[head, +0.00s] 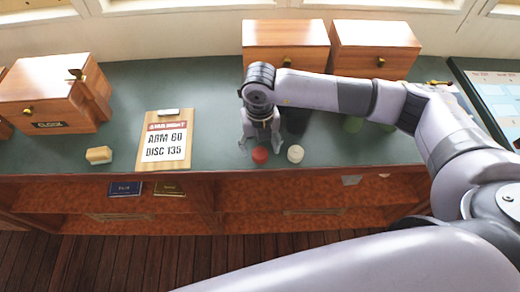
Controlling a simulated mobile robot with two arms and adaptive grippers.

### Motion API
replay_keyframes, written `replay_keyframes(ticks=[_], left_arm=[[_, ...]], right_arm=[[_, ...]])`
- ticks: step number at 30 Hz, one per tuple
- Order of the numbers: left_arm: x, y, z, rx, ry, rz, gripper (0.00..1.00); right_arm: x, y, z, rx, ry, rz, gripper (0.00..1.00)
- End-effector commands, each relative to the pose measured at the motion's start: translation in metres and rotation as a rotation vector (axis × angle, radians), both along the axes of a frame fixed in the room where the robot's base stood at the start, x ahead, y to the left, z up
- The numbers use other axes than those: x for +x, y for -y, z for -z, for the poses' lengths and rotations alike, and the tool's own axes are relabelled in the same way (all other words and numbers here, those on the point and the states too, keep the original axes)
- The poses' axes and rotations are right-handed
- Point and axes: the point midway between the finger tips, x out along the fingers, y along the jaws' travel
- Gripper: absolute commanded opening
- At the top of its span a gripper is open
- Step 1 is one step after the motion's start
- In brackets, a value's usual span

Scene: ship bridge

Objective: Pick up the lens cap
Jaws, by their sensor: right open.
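My right gripper (260,142) points down over the front part of the green counter top (220,110), its fingers spread and empty. A small round red piece (260,154) shows between and just in front of the fingertips. A small round cream-white piece (295,154) lies just right of them, near the counter's front edge. I cannot tell for sure which of these small round pieces is the lens cap. A dark object (295,121) stands behind the white piece, partly hidden by my arm. My left gripper is not in view.
A clipboard (165,140) reading "ARM 60 DISC 135" and a tan block (99,155) lie to the left. Wooden boxes (285,45) stand along the back, another (55,95) at left. A green item (353,125) sits under my arm. Open shelves (270,190) lie below.

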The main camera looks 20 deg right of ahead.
Motion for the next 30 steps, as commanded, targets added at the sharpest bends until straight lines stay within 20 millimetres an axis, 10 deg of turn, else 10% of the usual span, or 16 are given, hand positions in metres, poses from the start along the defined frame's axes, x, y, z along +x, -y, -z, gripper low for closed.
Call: replay_keyframes(ticks=[14, 30], left_arm=[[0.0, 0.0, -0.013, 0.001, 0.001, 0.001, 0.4], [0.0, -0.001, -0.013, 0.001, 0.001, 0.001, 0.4]], right_arm=[[0.0, 0.0, 0.027, 0.001, 0.0, -0.001, 0.59], [0.0, 0.0, 0.027, 0.001, 0.0, 0.0, 0.25]])
